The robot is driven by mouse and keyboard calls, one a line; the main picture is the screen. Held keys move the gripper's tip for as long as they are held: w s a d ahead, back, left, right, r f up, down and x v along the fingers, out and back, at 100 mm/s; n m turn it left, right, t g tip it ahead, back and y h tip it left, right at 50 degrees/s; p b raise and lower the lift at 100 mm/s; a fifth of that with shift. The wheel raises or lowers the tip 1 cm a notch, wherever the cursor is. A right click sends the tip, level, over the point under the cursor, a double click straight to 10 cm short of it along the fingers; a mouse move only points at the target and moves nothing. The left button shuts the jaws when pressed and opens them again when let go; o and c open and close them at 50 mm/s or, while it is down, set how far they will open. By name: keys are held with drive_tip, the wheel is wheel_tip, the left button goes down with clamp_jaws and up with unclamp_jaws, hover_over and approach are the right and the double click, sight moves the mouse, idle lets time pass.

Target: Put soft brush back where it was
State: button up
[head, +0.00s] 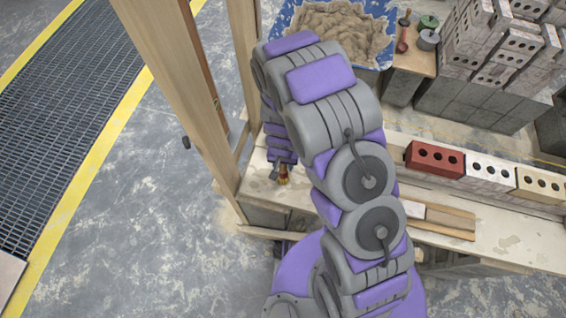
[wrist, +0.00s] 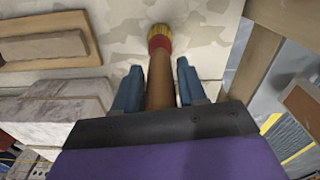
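The soft brush shows in the wrist view, with a brown wooden handle (wrist: 160,78), a red collar and short yellow bristles. My gripper (wrist: 161,80) has its two blue fingers on either side of the handle, close against it, and appears shut on it. The bristle end points away from my palm toward the pale, stained worktop. I cannot tell whether the bristles touch it. In the head view the brush's red and yellow end (head: 283,176) shows just below my gripper (head: 281,160), over the left end of the worktop; my arm hides much of the gripper.
Wooden posts (head: 240,75) stand close left of my gripper. Red (head: 434,159), white (head: 489,172) and yellowish (head: 540,184) bricks line the worktop's right part. A blue tub (head: 277,28) of sand stands behind.

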drive_tip(key=shift+o, duration=1.3)
drive_tip(key=shift+r, duration=0.1)
wheel_tip(320, 180, up, 12)
drive_tip(key=shift+s+p, duration=0.15)
drive_tip(key=shift+p, duration=1.1)
drive_tip(key=shift+r, duration=0.1)
